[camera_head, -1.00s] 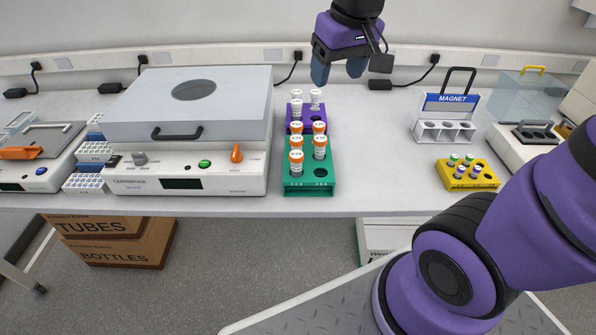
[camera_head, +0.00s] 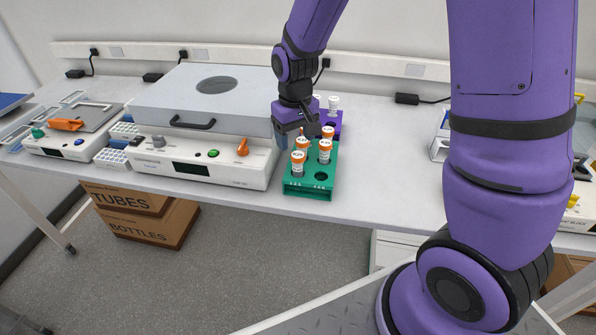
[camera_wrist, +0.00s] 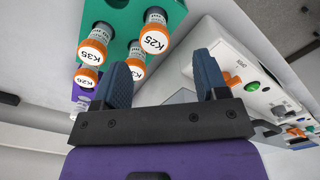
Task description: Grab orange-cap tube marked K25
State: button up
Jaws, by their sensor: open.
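My gripper (camera_head: 295,133) points down over the rack's left side, open. In the wrist view my gripper (camera_wrist: 163,72) has nothing between its blue fingers that I can see it touching. The K26 tube (camera_wrist: 86,77) and another orange-cap tube (camera_wrist: 135,70) stand behind; the latter is partly hidden.
A purple rack (camera_head: 337,122) with white-cap tubes stands behind the green one. A grey-lidded instrument (camera_head: 215,165) stands close on the left, with an orange knob (camera_head: 242,147) near my gripper. The bench right of the racks (camera_head: 385,150) is clear.

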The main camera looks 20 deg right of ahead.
aim_at(298, 155)
jog(key=shift+w+d+f, duration=0.1)
jog(key=shift+d+f, duration=0.1)
jog(key=shift+f, duration=2)
jog(key=shift+d+f, duration=0.15)
jog(key=shift+f, duration=2)
jog(key=c, duration=1)
